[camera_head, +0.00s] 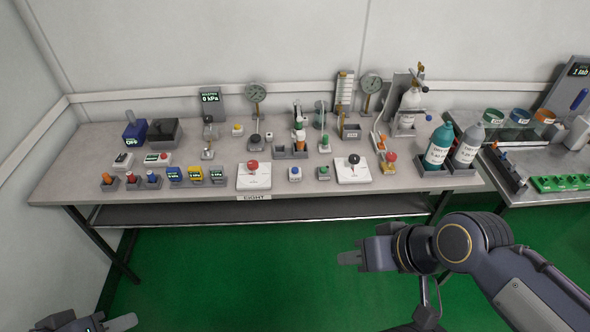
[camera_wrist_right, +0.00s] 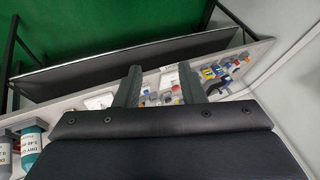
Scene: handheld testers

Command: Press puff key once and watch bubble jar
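Small push-button boxes stand on the grey bench: a blue one (camera_head: 295,173), a green one (camera_head: 322,173) and a yellow one (camera_head: 238,129). Their labels are too small to read, so I cannot tell which is the puff key. A small white vessel with orange parts (camera_head: 299,134) stands mid-bench; I cannot tell whether it is the bubble jar. My right gripper (camera_head: 353,253) is in front of the bench over the green floor, apart from everything. In the right wrist view its two fingers (camera_wrist_right: 159,86) are spread and empty. My left gripper (camera_head: 105,324) shows only partly at the bottom left.
A second table (camera_head: 540,190) stands at right. The floor in front is clear.

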